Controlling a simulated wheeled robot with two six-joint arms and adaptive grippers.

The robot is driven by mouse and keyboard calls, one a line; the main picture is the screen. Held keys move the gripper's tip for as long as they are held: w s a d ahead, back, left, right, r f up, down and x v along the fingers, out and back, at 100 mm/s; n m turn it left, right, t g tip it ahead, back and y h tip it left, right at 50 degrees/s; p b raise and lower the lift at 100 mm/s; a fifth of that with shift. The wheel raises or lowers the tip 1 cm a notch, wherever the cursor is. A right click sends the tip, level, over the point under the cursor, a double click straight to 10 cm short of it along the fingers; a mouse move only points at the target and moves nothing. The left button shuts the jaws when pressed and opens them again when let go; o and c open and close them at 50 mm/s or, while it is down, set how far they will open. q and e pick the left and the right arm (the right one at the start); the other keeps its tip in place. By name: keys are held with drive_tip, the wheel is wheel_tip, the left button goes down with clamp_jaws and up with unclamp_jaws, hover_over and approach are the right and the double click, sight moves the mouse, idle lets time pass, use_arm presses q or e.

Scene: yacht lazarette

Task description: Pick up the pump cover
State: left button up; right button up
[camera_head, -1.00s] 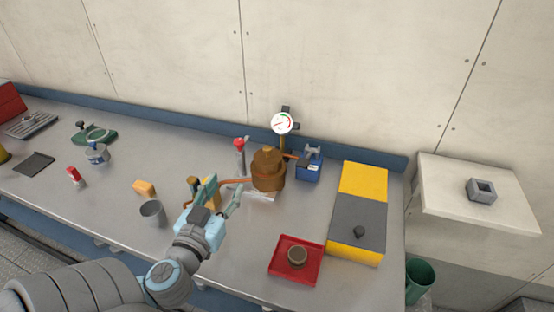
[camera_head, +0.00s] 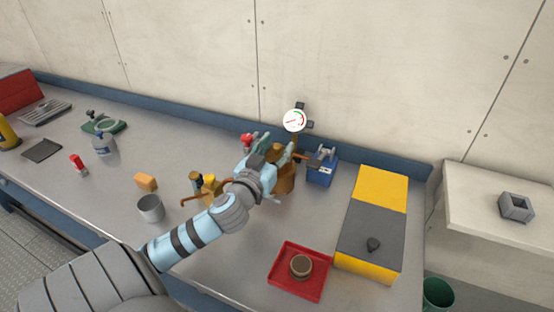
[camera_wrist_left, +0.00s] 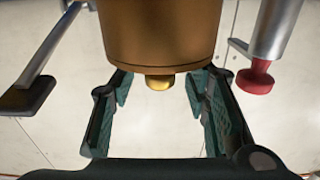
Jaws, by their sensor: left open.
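The bronze pump (camera_head: 286,182) stands on the bench below the gauge, largely hidden behind my left gripper in the head view. In the left wrist view its bronze round part (camera_wrist_left: 160,30) fills the top middle, with a small brass knob (camera_wrist_left: 159,82) facing me. I cannot tell where the cover meets the body. My left gripper (camera_head: 272,148) is open at the pump's top. In the left wrist view the open fingers (camera_wrist_left: 160,95) lie on either side of the knob, with a gap to it. My right gripper is out of view.
A gauge (camera_head: 293,121) and a blue box (camera_head: 321,172) stand close right of the pump. A red-topped cylinder (camera_wrist_left: 256,76) is close by. A red tray (camera_head: 283,283) holds a round brown part. A yellow-grey case (camera_head: 368,232) stands right; a metal cup (camera_head: 150,208) stands left.

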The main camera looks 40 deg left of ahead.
use_arm(q)
drive_tip(key=shift+w+a, duration=0.1)
drive_tip(key=shift+w, duration=0.25)
clamp_jaws()
drive_tip(key=shift+r, duration=0.1)
